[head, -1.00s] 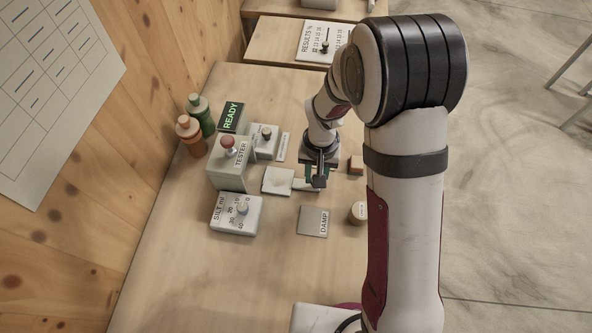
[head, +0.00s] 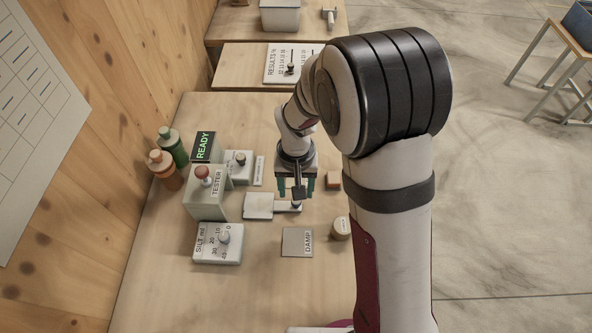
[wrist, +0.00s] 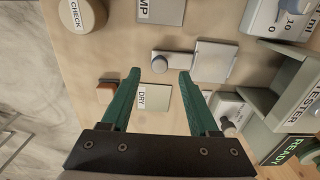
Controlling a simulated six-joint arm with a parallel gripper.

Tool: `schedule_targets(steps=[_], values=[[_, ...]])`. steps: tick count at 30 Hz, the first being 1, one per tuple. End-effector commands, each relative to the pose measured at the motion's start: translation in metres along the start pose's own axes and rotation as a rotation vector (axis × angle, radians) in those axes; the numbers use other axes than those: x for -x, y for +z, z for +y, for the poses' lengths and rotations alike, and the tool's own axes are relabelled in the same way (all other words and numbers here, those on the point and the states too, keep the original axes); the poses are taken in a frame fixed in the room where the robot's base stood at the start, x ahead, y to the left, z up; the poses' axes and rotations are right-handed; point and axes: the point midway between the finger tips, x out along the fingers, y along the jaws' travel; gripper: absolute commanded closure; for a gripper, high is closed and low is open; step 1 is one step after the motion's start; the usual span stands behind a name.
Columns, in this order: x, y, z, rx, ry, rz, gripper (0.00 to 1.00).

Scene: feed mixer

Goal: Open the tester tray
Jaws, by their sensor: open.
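The tester (head: 207,200) is a grey box with a red knob on top. It also shows in the wrist view (wrist: 290,100). The tester tray (head: 258,205) is a flat pale plate in front of the tester, with a narrow arm ending in a round knob (head: 296,206). In the wrist view the plate (wrist: 216,62) lies right of the knob (wrist: 159,66). My gripper (head: 296,189) is open and empty, its green fingers pointing down at the knob. In the wrist view the fingertips (wrist: 160,72) flank the knob. I cannot tell the height between them.
A SILT dial box (head: 218,244), a DAMP plate (head: 297,243), a round CHECK piece (head: 340,229) and an orange-brown block (head: 333,180) stand around the tray. A DRY plate (wrist: 154,98) shows between my fingers. The READY display (head: 205,147) is lit. Bottles (head: 165,170) stand by the wall.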

Motion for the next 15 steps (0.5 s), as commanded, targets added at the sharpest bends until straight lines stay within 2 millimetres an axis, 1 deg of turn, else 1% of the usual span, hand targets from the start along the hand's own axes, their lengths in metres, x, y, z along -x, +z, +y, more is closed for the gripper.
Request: schedule_targets(steps=[1, 3, 6, 9, 12, 15], values=[[0.017, -0.002, -0.001, 0.0, -0.002, 0.009, 0.39], [0.041, -0.002, -0.001, 0.0, -0.003, 0.009, 0.39], [0.073, -0.001, 0.0, -0.001, -0.002, 0.008, 0.39], [0.098, -0.001, 0.0, 0.0, -0.001, 0.006, 0.39], [0.114, -0.001, 0.0, 0.0, -0.001, 0.003, 0.39], [0.122, 0.0, 0.0, 0.0, 0.0, 0.002, 0.39]])
